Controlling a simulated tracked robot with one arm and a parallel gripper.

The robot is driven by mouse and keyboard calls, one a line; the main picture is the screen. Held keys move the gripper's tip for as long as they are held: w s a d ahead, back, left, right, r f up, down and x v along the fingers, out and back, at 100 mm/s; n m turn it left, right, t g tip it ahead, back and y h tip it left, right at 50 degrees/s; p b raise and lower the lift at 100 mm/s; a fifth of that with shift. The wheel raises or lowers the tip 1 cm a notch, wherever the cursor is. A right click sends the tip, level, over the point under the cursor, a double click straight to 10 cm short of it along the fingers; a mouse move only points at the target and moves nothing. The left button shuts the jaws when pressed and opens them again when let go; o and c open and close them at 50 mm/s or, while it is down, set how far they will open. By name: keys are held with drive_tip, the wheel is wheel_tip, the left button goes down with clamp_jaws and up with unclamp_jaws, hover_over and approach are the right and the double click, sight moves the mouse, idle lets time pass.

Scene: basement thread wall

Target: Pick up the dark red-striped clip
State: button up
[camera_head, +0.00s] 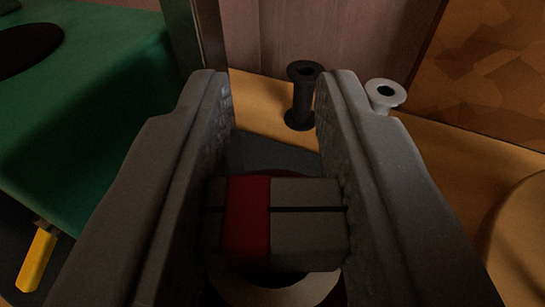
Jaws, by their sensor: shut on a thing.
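The dark clip (308,223) with a red stripe (247,215) sits between the two fingers of my gripper (277,215) in the head camera view. The gripper is shut on it, with a textured finger pad against each side. A dark slit runs across the clip's face. The clip's underside and far side are hidden. Just below the clip, a pale round rim shows in part; I cannot tell whether the clip touches it.
A dark spool (303,97) and a grey spool (384,95) stand on the wooden surface (440,150) beyond the right finger. A green surface (100,110) with a dark disc (27,48) is at left. A yellow handle (37,260) shows below it. A brown wall closes the back.

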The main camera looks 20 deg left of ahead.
drive_tip(key=shift+r+p, duration=1.15)
drive_tip(key=shift+r, duration=0.55)
drive_tip(key=shift+s+d+r, duration=0.1)
drive_tip(key=shift+d+r, duration=0.05)
drive_tip(key=s+d+b, duration=0.2)
drive_tip(key=s+d, duration=0.4)
drive_tip(key=s, duration=0.2)
drive_tip(key=shift+d+r, duration=0.3)
drive_tip(key=b, duration=0.4)
drive_tip(key=shift+d+f, duration=0.1)
drive_tip(key=shift+d, duration=0.1)
